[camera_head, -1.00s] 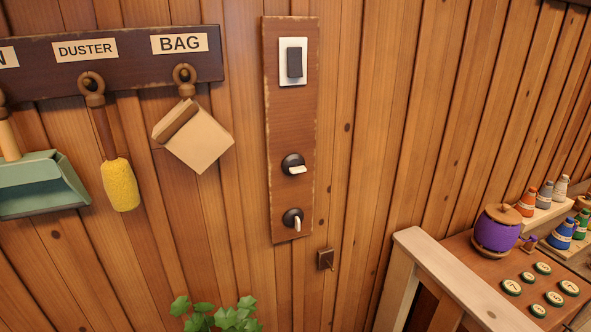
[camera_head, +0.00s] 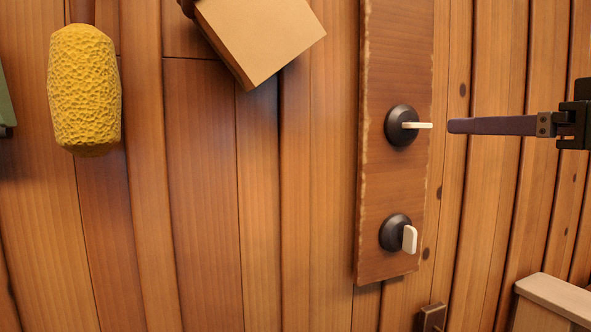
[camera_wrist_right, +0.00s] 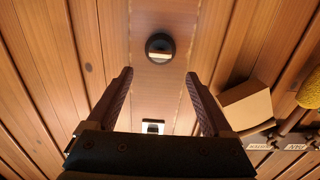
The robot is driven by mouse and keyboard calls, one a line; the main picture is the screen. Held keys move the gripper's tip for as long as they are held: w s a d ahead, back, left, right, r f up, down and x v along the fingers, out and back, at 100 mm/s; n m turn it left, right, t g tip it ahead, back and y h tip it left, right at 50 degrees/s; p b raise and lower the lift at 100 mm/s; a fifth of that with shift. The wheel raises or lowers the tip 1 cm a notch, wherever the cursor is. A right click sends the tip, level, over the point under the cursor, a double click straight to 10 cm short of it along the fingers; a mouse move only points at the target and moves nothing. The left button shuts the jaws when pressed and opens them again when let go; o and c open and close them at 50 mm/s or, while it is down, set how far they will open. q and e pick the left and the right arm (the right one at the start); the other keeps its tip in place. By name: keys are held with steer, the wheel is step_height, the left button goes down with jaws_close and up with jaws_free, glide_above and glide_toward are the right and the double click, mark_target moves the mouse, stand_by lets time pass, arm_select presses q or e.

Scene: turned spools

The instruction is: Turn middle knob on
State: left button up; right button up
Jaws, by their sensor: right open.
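The middle knob (camera_head: 402,126) is a round black base with a cream lever that lies horizontal. It sits on a worn brown wooden panel (camera_head: 385,183) on the wall. It also shows in the right wrist view (camera_wrist_right: 160,47), its light bar lying across. My right gripper (camera_head: 452,126) comes in from the right at the knob's height. Its dark fingertips are close to the lever but seem apart from it. In the wrist view the open fingers (camera_wrist_right: 159,75) are spread to either side of the knob's line, with nothing between them. My left gripper is not in view.
A lower knob (camera_head: 397,234) with an upright cream lever is below on the panel. A pale wooden edge (camera_head: 556,296) is at lower right.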

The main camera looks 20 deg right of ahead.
mark_target(415, 122)
steer(key=w, duration=0.3)
steer(key=w+p, duration=0.1)
steer(key=w, duration=0.2)
steer(key=w+p, duration=0.1)
steer(key=w, duration=0.2)
steer(key=shift+w+a+r, duration=0.15)
steer(key=shift+a+r, duration=0.1)
steer(key=shift+a, duration=0.1)
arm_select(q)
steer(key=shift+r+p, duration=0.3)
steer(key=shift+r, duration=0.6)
arm_select(e)
steer(key=shift+w+a+f, duration=0.1)
steer(key=shift+w, duration=0.4)
steer(key=c, duration=0.4)
jaws_close()
